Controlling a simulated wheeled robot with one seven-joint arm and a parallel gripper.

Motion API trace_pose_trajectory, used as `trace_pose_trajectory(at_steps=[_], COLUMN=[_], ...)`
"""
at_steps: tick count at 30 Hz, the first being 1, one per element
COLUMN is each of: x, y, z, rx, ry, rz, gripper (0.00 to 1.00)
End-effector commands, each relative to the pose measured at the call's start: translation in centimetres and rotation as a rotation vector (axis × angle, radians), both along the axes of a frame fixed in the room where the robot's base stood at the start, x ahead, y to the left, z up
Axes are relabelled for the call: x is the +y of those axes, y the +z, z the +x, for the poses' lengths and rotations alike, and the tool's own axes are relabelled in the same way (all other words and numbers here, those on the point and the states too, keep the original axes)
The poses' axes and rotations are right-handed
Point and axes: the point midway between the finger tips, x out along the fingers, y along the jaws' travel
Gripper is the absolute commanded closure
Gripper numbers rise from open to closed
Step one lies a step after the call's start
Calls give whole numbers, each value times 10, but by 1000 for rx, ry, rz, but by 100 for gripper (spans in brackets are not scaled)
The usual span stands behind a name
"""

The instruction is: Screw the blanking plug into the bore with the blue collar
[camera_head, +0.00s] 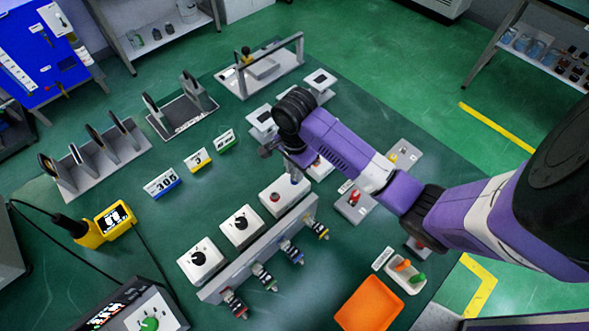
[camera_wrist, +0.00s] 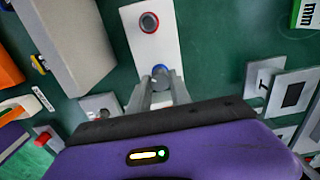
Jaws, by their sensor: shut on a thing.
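My gripper (camera_wrist: 160,92) is shut on the blanking plug (camera_wrist: 160,74), a small grey round piece between the fingertips. Blue of the collar (camera_wrist: 160,67) shows around the plug's end, at the near end of a white block (camera_wrist: 138,40). I cannot tell how deep the plug sits in the bore. A second bore with a red collar (camera_wrist: 149,22) lies at the block's other end, apart from the fingers. In the head view, my gripper (camera_head: 295,178) is over the right end of the white block (camera_head: 283,203); the red collar (camera_head: 275,197) shows to its left.
Two white boxes with black knobs (camera_head: 241,226) stand left of the block. A grey rail (camera_head: 250,262) with several coloured fittings runs in front. An orange tray (camera_head: 369,303) and a small white tray (camera_head: 413,287) lie at front right. Card holders (camera_head: 162,183) stand farther left.

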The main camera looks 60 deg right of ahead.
Motion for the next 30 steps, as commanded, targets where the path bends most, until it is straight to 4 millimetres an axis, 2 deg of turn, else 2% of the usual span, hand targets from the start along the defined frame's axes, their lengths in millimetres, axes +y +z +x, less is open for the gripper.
trace_pose_trajectory(at_steps=[17, 30], x=[0, 0], y=[-1, -8], z=[0, 0], rx=[0, 1], ry=[-1, -1], rz=[-1, -1], gripper=[100, 100])
